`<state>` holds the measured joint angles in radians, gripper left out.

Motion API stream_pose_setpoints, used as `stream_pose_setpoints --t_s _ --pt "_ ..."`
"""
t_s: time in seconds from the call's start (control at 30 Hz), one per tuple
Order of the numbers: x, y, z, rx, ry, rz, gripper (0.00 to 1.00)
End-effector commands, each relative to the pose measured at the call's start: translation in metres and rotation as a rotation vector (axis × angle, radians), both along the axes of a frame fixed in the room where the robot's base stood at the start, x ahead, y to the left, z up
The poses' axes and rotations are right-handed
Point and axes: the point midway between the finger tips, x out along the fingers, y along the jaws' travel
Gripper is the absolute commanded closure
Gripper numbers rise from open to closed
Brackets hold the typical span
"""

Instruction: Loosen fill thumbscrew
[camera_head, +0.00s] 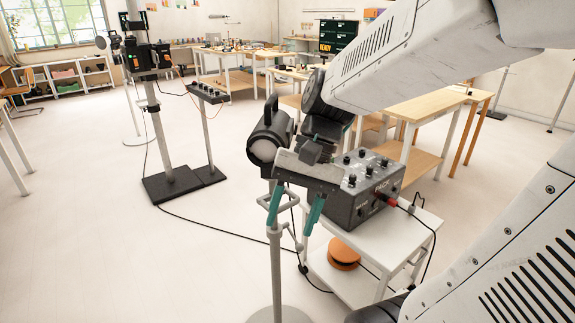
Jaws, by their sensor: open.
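A black cylindrical lamp (268,137) with a handle is at the top of this stand, partly hidden behind my gripper. A small grey fitting (291,243) sticks out from the stand just below the fingertips. I cannot tell whether this fitting is the fill thumbscrew. Contact between the fingers and the stand cannot be made out.
A dark control box (364,190) with several knobs stands on a white cart (415,228) right of the gripper. An orange round object (344,254) is on its lower shelf. Cables run across the floor. Another stand (157,130) and workbenches are farther back. The left floor is clear.

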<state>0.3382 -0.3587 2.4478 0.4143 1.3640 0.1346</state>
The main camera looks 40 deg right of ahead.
Motion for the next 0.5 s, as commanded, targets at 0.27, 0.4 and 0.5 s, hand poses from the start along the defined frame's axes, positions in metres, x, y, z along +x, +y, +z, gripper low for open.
stream_pose_setpoints --t_s 0.27,0.4,0.5 --pt "0.082 -0.064 -0.022 0.496 0.264 -0.594 0.49" --pt "0.118 -0.121 -0.036 0.765 0.339 -0.868 0.49" --pt "0.136 -0.163 -0.045 0.944 0.368 -1.028 0.49"
